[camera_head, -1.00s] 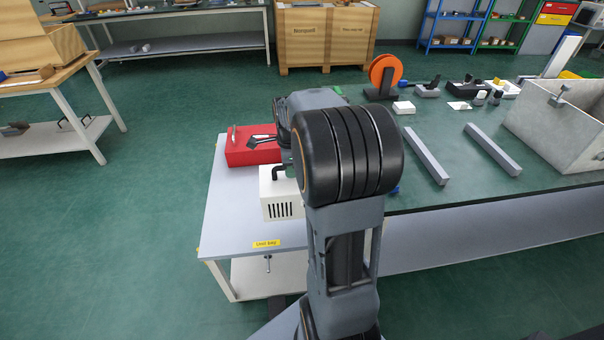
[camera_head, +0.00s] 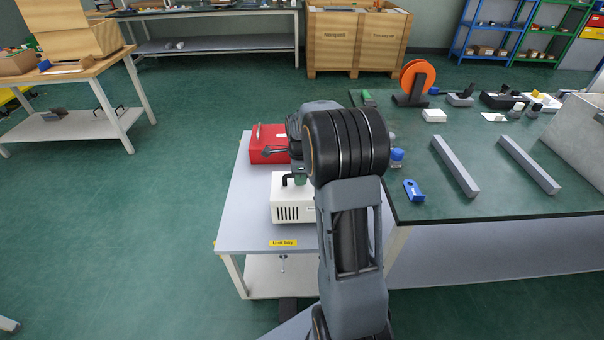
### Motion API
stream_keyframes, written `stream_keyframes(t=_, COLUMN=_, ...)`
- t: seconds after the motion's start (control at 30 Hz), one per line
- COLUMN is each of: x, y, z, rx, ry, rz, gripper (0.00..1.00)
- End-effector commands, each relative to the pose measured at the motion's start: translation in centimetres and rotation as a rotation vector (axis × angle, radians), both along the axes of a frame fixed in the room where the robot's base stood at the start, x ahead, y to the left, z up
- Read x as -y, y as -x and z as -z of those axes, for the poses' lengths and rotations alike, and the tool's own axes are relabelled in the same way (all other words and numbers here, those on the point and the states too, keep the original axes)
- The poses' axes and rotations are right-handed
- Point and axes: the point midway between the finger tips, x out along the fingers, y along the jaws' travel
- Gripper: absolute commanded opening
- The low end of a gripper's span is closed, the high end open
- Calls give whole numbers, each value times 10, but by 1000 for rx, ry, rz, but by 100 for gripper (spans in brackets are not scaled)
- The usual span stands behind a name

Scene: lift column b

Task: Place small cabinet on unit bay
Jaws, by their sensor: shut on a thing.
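The small cabinet (camera_head: 286,194) is a white box with dark vent slots on its front and a black handle on top. It is over the light grey top of the unit bay table (camera_head: 246,215), behind the yellow "Unit bay" label (camera_head: 283,243). My gripper (camera_head: 299,179) is at the cabinet's top, shut on it by the handle. My wrist and forearm hide most of the gripper and the cabinet's right side. I cannot tell whether the cabinet's base touches the table top.
A red box (camera_head: 267,156) with tools on it lies just behind the cabinet. A dark green bench (camera_head: 470,210) adjoins on the right, with a blue item (camera_head: 413,190), two grey bars (camera_head: 455,166) and an orange spool (camera_head: 417,77). The table's left strip is clear.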

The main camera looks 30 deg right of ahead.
Motion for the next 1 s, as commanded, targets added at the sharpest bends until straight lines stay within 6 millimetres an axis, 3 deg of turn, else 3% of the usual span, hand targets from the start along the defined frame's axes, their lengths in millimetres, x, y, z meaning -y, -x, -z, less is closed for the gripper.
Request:
stream_keyframes(t=0.13, x=0, y=-1, z=14, rx=4, ry=1, rz=0, gripper=0)
stream_keyframes(t=0.57, x=0, y=-1, z=18, rx=6, ry=2, rz=-1, gripper=0)
stream_keyframes(t=0.6, x=0, y=0, z=20, rx=1, ry=0, rz=-1, gripper=18)
stream_keyframes(t=0.83, x=0, y=0, z=19, rx=1, ry=0, rz=-1, gripper=40)
stream_keyframes(t=1.0, x=0, y=0, z=19, rx=1, ry=0, rz=-1, gripper=42)
